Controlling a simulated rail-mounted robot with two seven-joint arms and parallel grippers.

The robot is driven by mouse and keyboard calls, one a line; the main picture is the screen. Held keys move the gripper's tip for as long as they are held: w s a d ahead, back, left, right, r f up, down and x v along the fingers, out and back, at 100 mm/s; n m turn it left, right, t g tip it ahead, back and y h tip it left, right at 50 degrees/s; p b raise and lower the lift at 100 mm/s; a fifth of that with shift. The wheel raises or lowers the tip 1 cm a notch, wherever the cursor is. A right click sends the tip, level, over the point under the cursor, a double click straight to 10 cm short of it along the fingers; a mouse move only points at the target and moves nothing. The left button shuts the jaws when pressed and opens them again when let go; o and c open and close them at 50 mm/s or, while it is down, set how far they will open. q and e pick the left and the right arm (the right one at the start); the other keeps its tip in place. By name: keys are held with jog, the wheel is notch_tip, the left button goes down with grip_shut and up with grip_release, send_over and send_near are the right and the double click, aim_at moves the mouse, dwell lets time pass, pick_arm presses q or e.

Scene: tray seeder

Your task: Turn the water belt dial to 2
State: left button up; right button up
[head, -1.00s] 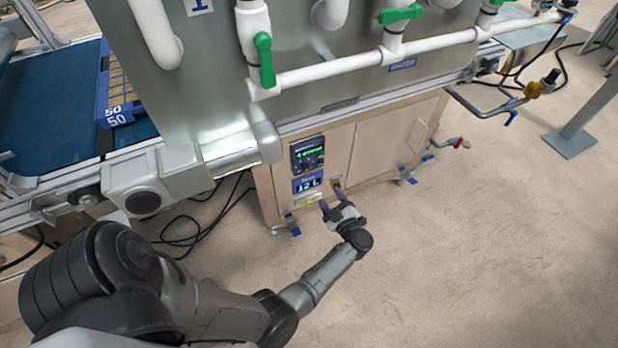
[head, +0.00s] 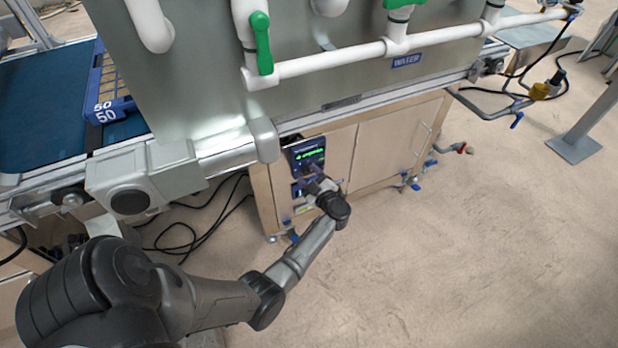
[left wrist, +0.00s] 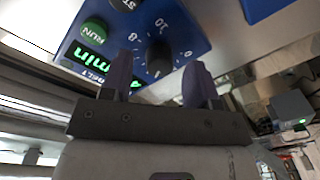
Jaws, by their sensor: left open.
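In the left wrist view the dial appears between the two purple fingers of my left gripper (left wrist: 160,78). The fingers are open, with gaps to the dial; whether they reach its depth I cannot tell. In the head view my left gripper (head: 314,186) is in front of the cabinet, just below the panel's green-lit display (head: 309,156), and hides the dial. My right gripper is not shown.
A green RUN button (left wrist: 93,32) and a lit display (left wrist: 92,60) are close beside the dial. The metal hood (head: 190,165) and conveyor stand above.

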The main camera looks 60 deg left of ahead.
pick_arm(q)
jog(key=shift+a, duration=0.45)
jog(key=shift+c, duration=0.3)
jog(key=c, duration=0.9)
jog(key=shift+o, duration=0.2)
